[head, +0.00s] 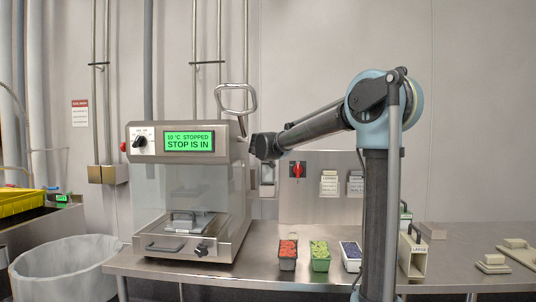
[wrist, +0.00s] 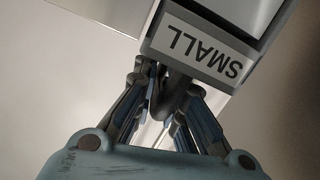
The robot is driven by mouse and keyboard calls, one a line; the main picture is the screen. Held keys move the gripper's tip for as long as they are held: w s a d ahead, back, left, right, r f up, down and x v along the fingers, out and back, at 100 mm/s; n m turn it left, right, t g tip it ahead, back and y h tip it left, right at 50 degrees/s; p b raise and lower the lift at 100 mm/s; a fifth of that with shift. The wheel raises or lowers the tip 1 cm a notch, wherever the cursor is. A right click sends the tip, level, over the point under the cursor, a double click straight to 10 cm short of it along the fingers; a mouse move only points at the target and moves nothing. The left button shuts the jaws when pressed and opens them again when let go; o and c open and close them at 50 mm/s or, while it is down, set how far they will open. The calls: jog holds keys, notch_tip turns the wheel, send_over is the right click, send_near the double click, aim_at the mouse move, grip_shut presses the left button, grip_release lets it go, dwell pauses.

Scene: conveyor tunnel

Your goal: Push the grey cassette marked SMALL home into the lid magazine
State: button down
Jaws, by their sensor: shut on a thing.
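The grey cassette marked SMALL (wrist: 205,48) fills the top of the wrist view, its label upside down. My gripper (wrist: 170,85) is shut on its dark handle, just below the label. In the head view my gripper (head: 262,147) is at the upper right side of the steel machine (head: 230,147). The magazine opening is not clearly visible in either view, so I cannot tell how deep the cassette sits. The machine's green screen (head: 189,141) reads "10 °C STOPPED, STOP IS IN".
A metal loop handle (head: 236,98) rises above the machine beside my gripper. A panel with a red switch (head: 297,170) is behind my arm.

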jog(key=shift+f, duration=0.1)
jog(key=shift+f, duration=2.8)
jog(key=c, duration=1.6)
grip_release()
jog(key=s, duration=0.4)
jog(key=s+r, duration=0.1)
jog(key=s, duration=0.6)
jog(key=shift+s+a+r, duration=0.35)
jog(key=shift+a, duration=0.05)
